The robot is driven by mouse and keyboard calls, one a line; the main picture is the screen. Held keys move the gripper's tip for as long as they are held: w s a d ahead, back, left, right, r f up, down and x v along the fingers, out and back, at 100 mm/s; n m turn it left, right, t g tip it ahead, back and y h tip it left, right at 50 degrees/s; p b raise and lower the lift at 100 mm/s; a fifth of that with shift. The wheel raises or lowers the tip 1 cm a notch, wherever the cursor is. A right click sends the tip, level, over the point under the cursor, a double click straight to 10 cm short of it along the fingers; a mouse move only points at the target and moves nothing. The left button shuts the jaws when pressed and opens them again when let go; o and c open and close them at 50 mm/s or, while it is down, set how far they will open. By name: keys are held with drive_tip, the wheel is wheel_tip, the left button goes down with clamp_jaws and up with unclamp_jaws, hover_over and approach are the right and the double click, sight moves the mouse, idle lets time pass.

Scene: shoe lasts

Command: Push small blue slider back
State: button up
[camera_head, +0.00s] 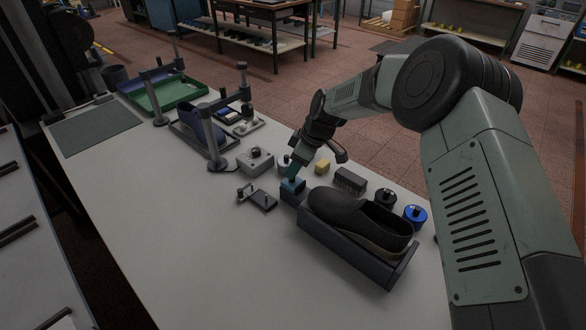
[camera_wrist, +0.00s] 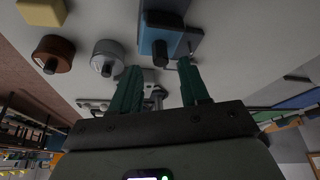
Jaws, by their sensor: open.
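In the wrist view the blue slider (camera_wrist: 157,28) carries a dark round knob facing me. My gripper (camera_head: 291,173) reaches down over the slider in the head view. In the wrist view my gripper (camera_wrist: 160,68) is open, with one teal finger on each side of the knob. The fingers look close to it; I cannot tell whether either touches. The fingers and wrist hide part of the slider in the head view.
A dark shoe (camera_head: 360,216) lies on a dark stand (camera_head: 345,246) right of the slider. Left are a small lever fixture (camera_head: 258,198) and a grey knobbed box (camera_head: 255,161). Behind are a yellow block (camera_head: 322,167) and a ridged block (camera_head: 350,180). The front table (camera_head: 190,250) is clear.

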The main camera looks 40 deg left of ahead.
drive_tip(key=v, duration=0.8)
drive_tip(key=shift+r, duration=0.3)
drive_tip(key=shift+d, duration=0.15)
drive_tip(key=d+r+m+t+h, duration=0.15)
drive_tip(key=d+r+m, duration=0.35)
drive_tip(key=d+r, duration=0.75)
drive_tip(key=d+r+m+t+h, duration=0.1)
drive_tip(key=d+r+m+t, duration=0.3)
drive_tip(key=d+r, duration=0.9)
drive_tip(key=s+d+m+t, duration=0.1)
drive_tip(key=s+d+m, duration=0.5)
drive_tip(key=s+d, duration=0.3)
drive_tip(key=s+d+m+h, duration=0.1)
drive_tip(key=s+d+m, duration=0.6)
drive_tip(key=d, duration=0.8)
drive_tip(key=s, duration=0.3)
drive_tip(key=shift+f+t, duration=0.15)
drive_tip(key=shift+t, duration=0.2)
